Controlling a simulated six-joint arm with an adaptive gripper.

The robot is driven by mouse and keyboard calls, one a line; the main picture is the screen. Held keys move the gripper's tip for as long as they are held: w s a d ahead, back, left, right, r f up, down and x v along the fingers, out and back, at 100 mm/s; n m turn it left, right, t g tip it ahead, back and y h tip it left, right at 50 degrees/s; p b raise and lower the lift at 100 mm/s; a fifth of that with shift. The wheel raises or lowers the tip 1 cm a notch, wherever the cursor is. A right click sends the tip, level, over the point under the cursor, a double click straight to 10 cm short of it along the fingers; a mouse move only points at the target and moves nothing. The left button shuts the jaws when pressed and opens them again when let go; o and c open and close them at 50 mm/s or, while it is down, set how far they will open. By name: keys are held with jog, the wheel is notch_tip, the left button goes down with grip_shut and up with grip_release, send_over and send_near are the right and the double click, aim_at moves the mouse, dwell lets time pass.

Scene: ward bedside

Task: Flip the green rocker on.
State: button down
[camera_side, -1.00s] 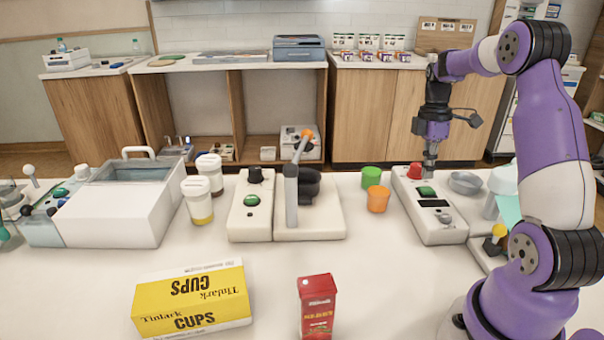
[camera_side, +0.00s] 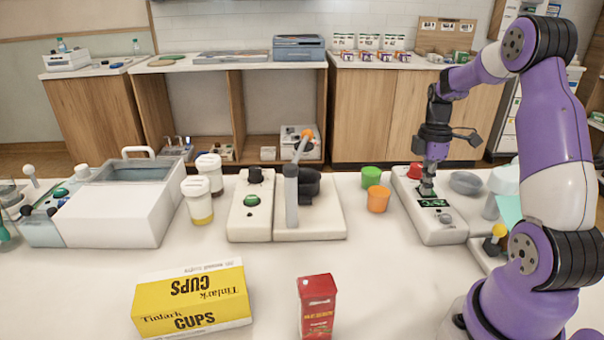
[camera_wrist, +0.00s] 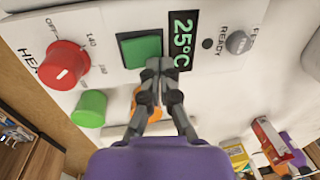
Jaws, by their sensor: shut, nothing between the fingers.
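The green rocker (camera_wrist: 138,48) is a square green switch on the white control box (camera_side: 439,232). In the wrist view it sits between the red knob (camera_wrist: 66,64) and the display (camera_wrist: 183,40), which is lit and reads 25°C. My gripper (camera_wrist: 160,66) is shut and empty, its fingertips at the lower right corner of the rocker, overlapping it in the picture. In the side view my gripper (camera_side: 427,190) points down onto the box and hides most of the rocker. Whether the tips press on it, I cannot tell.
A green cup (camera_side: 371,177) and an orange cup (camera_side: 378,199) stand just left of the box. A grey bowl (camera_side: 466,183) is to its right. Another box with a green button (camera_side: 252,200) stands further left.

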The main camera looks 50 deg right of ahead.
jog(key=shift+w+d+r, duration=0.2)
jog(key=shift+w+d, duration=0.35)
notch_tip(320, 180, up, 14)
jog(key=s+a, duration=0.2)
jog(key=shift+f, duration=0.15)
dwell(0.4)
jog(key=shift+w, duration=0.1)
